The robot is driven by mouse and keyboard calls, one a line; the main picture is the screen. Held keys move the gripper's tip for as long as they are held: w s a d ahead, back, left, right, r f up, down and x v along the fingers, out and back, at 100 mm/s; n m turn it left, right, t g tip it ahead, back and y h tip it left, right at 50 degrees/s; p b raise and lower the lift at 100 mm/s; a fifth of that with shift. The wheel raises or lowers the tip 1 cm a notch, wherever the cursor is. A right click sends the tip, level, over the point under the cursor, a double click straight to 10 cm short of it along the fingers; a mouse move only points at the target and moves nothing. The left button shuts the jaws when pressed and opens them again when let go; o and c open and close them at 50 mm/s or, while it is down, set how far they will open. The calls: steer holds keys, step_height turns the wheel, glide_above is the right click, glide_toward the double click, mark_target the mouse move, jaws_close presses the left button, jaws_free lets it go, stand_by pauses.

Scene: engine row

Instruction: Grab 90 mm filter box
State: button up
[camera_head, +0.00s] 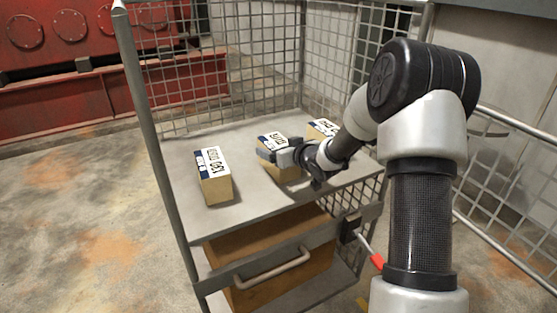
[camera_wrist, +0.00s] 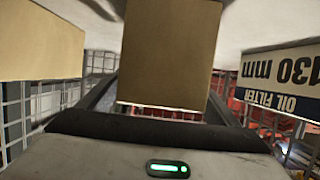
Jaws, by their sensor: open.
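Three tan filter boxes with white and blue labels stand on the cart's top shelf. The left box (camera_head: 213,176) reads 130; in the wrist view this 130 mm box (camera_wrist: 284,70) is at the right. The middle box (camera_head: 282,172) has my gripper (camera_head: 287,156) at it, and its number is not clear. In the wrist view the middle box's plain face (camera_wrist: 168,50) lies between my open fingers (camera_wrist: 164,103). The right box (camera_head: 322,128) is partly behind my arm, its number unclear; in the wrist view it shows a plain side (camera_wrist: 38,42). I cannot tell which box is 90 mm.
The grey shelf (camera_head: 244,207) has bare room between the left and middle boxes and along its front. Wire mesh (camera_head: 215,90) closes the back and side. A wooden drawer (camera_head: 283,272) with a handle is below. A red machine (camera_head: 60,95) stands behind at left.

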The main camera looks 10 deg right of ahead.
steer(key=shift+r, duration=0.1)
steer(key=c, duration=1.6)
